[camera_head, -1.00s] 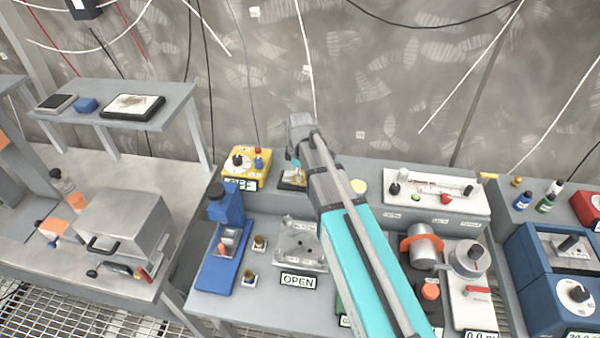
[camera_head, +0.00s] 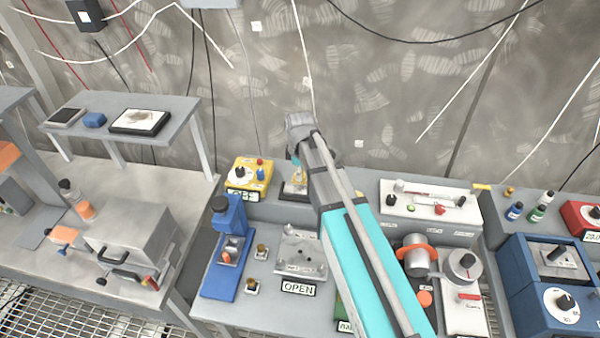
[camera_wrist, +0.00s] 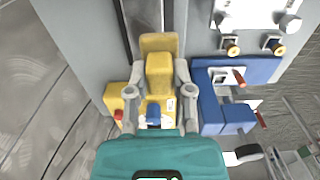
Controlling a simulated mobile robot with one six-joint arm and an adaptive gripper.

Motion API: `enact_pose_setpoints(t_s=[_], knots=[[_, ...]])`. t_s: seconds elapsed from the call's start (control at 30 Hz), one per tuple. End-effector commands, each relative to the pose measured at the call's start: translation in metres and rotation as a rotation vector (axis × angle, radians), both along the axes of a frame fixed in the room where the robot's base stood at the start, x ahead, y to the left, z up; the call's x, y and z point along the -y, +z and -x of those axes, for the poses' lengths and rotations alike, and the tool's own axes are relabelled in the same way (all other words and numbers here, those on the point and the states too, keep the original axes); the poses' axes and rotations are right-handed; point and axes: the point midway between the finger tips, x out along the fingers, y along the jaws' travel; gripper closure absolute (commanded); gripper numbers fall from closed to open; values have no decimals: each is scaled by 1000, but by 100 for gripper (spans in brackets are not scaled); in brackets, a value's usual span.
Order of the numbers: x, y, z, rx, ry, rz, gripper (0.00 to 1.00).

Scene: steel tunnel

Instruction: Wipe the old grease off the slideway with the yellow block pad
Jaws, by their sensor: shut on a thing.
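My gripper (camera_wrist: 160,76) is shut on the yellow block pad (camera_wrist: 159,68), with one finger on each side of it. In the head view the slideway (camera_head: 292,191) shows as a dark base at the back of the bench, partly hidden by my arm. A bit of yellow shows beside my arm there. Any grease is too small or hidden to make out.
A yellow control box (camera_head: 248,173) with knobs stands just left of the slideway. A blue fixture (camera_head: 229,248) and a grey plate (camera_head: 301,252) stand nearer the front. A white panel (camera_head: 430,206) lies to the right. The wall is close behind.

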Motion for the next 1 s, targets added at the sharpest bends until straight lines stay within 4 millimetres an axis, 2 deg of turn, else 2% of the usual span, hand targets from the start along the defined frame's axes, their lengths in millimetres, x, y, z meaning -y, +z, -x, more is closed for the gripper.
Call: enact_pose_setpoints(t_s=[0.47, 1.0], knots=[[0, 4, 0, 0, 0, 0, 100], [0, 33, 0, 0, 0, 0, 100]])
